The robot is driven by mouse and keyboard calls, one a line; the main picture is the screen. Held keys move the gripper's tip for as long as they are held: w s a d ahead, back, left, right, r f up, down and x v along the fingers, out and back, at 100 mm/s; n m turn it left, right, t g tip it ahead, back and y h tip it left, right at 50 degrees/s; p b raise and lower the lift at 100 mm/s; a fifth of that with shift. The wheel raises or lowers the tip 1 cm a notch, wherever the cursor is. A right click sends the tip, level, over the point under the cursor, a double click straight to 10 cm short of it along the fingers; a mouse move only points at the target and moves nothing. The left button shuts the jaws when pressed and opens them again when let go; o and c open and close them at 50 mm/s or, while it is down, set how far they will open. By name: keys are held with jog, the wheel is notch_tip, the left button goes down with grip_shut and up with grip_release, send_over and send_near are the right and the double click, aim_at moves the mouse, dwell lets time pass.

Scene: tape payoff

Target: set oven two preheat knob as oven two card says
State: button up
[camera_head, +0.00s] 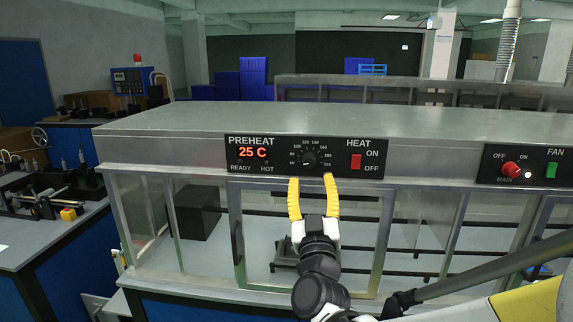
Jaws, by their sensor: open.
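The preheat knob (309,158) is a small black dial on the black panel (275,170) at the front of the steel oven. A ring of white numbers surrounds it; its pointer is too small to read surely. The red display (253,153) left of it reads 25 C. My gripper (312,181) has two yellow fingers, spread apart and empty. In the picture its fingertips are just below the knob, one to each side; I cannot tell the depth gap. I see no oven card and no oven number in this view.
A red HEAT switch (356,161) is right of the knob. Farther right, another panel has a red MAIN knob (511,169) and a green FAN switch (551,170). The glass oven door (360,240) with a dark handle (238,242) is behind my gripper.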

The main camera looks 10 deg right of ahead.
aim_at(310, 163)
jog(key=x, duration=0.6)
jog(key=shift+w+r+b, duration=0.2)
jog(key=shift+w+b, duration=0.15)
jog(key=shift+c, duration=0.4)
grip_shut()
